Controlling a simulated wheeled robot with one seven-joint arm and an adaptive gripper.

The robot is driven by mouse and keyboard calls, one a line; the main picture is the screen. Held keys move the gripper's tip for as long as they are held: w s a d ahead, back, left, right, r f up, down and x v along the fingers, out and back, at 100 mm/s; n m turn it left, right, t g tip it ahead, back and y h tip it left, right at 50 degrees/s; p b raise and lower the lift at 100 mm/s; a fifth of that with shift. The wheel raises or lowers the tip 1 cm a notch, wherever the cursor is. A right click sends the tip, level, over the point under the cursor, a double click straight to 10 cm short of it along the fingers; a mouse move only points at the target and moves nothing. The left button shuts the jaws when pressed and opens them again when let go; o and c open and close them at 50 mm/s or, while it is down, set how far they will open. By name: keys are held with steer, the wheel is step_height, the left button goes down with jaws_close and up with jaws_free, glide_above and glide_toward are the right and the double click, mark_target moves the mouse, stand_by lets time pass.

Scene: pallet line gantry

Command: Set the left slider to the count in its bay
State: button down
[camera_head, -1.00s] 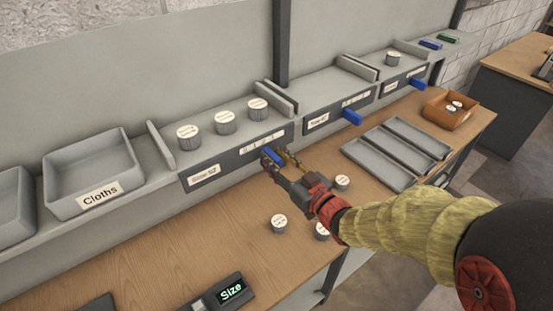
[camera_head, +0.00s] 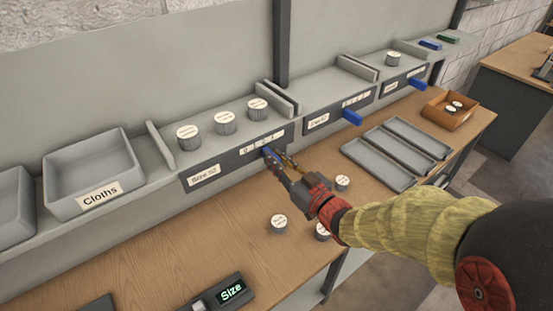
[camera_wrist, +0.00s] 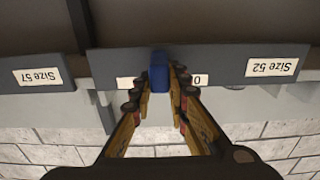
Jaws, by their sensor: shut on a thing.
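The left slider is a blue knob (camera_head: 268,152) on the dark front rail labelled Size 52 (camera_head: 204,174). It stands under the white number strip (camera_head: 263,141). My gripper (camera_head: 278,158) is shut on this knob, with a finger on each side. The wrist view also shows the blue knob (camera_wrist: 158,72) between my fingertips (camera_wrist: 157,92). There a 0 shows on the strip to the right of the knob, and the knob and fingers hide part of the strip. Three round grey tins with white lids, the left (camera_head: 188,137), middle (camera_head: 225,122) and right (camera_head: 257,109), stand in the bay above.
Two more blue sliders, the middle (camera_head: 352,117) and far (camera_head: 418,84), sit on rails to the right. Loose tins (camera_head: 279,224) stand on the wooden bench below my gripper. Grey trays (camera_head: 378,165) and an orange bin (camera_head: 449,111) lie right.

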steer(key=w+d, duration=0.1)
steer(key=d, duration=0.1)
steer(key=shift+w+d, duration=0.35)
steer(key=shift+w, duration=0.05)
steer(key=c, duration=1.7)
jaws_free()
steer(key=shift+d, duration=0.15)
steer(key=v, duration=1.2)
steer(key=shift+w+f, duration=0.1)
